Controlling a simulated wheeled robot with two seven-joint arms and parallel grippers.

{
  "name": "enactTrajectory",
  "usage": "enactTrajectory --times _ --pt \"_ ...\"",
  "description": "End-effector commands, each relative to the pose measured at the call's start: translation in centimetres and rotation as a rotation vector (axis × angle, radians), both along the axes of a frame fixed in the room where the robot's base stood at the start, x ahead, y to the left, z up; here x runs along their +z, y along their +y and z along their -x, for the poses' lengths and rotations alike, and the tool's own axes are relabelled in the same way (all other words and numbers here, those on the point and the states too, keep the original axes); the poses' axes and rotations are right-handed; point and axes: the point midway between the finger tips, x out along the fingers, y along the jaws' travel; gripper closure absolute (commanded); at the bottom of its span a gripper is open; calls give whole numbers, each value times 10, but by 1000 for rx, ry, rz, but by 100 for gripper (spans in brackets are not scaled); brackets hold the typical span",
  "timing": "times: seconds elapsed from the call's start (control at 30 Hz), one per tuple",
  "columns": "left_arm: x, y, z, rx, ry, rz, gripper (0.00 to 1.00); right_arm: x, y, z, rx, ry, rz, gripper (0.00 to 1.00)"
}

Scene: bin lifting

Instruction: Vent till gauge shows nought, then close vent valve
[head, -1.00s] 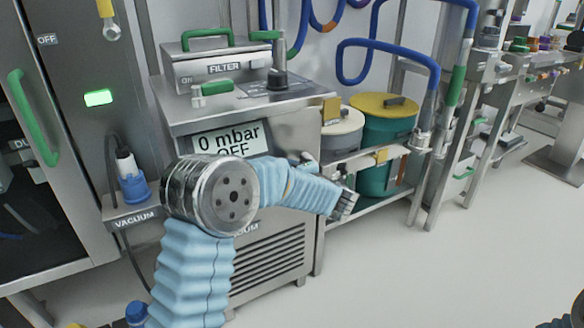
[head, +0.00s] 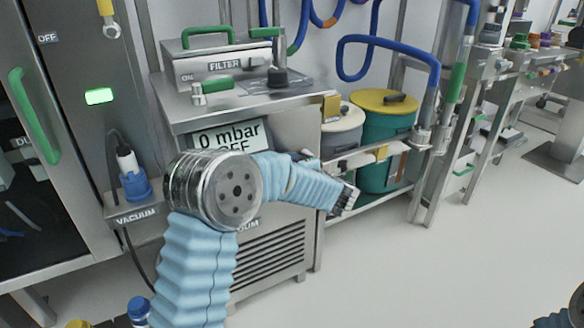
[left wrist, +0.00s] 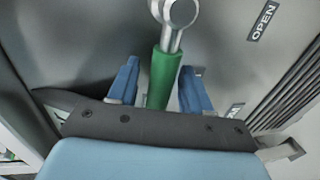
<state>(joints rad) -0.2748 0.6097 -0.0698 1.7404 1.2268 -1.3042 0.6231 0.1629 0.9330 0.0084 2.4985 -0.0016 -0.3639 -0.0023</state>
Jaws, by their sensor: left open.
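The gauge display (head: 224,137) on the steel vacuum unit reads 0 mbar, with OFF below it, partly covered by my left arm. In the left wrist view, a green valve handle (left wrist: 162,82) with a metal stem stands between the two blue fingers of my left gripper (left wrist: 160,66). The fingers are open, one on each side of the handle, with gaps showing. An OPEN label (left wrist: 262,20) is to the right of the valve. In the head view my left arm hides the valve, and I cannot make out the fingers. My right gripper is not in view.
A filter box (head: 218,65) with green handles sits on the vacuum unit. Teal (head: 385,118) and white (head: 342,128) containers stand on a shelf to the right. A blue hose (head: 390,45) hangs above them. The floor (head: 430,265) at the front right is clear.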

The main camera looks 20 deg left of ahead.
Motion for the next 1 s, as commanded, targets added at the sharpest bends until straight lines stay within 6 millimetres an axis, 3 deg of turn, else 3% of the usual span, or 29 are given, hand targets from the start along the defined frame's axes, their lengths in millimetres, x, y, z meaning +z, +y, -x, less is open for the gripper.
enactTrajectory --times 0.27,0.7,1.0 --pt "5 -21 15 -3 -1 1 51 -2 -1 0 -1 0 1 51" --pt "23 -96 74 -3 0 0 51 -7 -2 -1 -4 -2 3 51" --pt "27 -108 83 0 0 0 51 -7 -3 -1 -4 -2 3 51"
